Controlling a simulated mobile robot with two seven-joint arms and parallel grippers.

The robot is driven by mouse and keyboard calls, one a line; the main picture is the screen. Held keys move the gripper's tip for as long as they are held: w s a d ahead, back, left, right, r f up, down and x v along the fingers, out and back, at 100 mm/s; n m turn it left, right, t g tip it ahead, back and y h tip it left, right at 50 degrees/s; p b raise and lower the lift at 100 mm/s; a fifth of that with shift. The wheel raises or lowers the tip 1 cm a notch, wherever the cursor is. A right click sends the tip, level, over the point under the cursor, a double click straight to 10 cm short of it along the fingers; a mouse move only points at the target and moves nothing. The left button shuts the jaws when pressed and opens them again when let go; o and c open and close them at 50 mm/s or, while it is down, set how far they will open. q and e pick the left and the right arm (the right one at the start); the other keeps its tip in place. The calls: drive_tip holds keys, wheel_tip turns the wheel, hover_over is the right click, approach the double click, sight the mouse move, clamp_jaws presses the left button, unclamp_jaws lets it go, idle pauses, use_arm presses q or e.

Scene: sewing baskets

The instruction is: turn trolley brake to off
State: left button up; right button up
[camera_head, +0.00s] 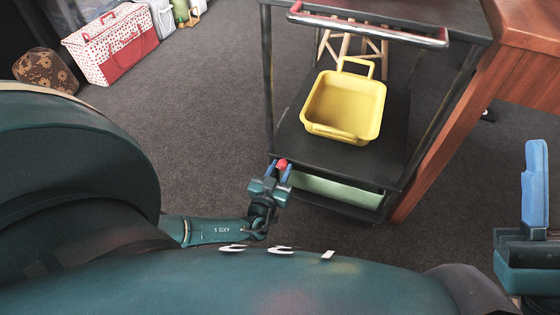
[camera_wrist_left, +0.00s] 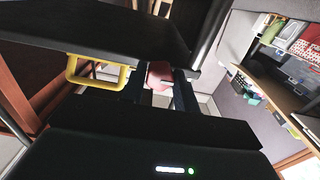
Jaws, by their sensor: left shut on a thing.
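The trolley (camera_head: 310,148) is a dark frame with shelves and a red and chrome push handle (camera_head: 370,30) at its top. A small red knob (camera_head: 282,164), which looks like the brake, sits at the near left corner of the lower shelf. My left gripper (camera_head: 278,172) is shut on this red knob, with its blue fingers on either side. In the left wrist view the red knob (camera_wrist_left: 158,75) shows between the fingers, close to the trolley's dark shelf edge. The knob's setting cannot be read. My right gripper (camera_head: 535,185) shows at the right edge, away from the trolley; only one blue finger is clear.
A yellow basket (camera_head: 345,103) stands on the trolley's shelf, with a pale green tray (camera_head: 340,190) below. A wooden table (camera_head: 460,115) stands close on the right. Bags and boxes (camera_head: 110,45) lie at the far left. The carpet left of the trolley is clear.

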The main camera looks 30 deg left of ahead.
use_arm(q)
drive_tip(key=shift+w+a+r, duration=0.1)
drive_tip(key=shift+w+r, duration=0.05)
drive_tip(key=o, duration=1)
drive_tip(key=shift+s, duration=0.25)
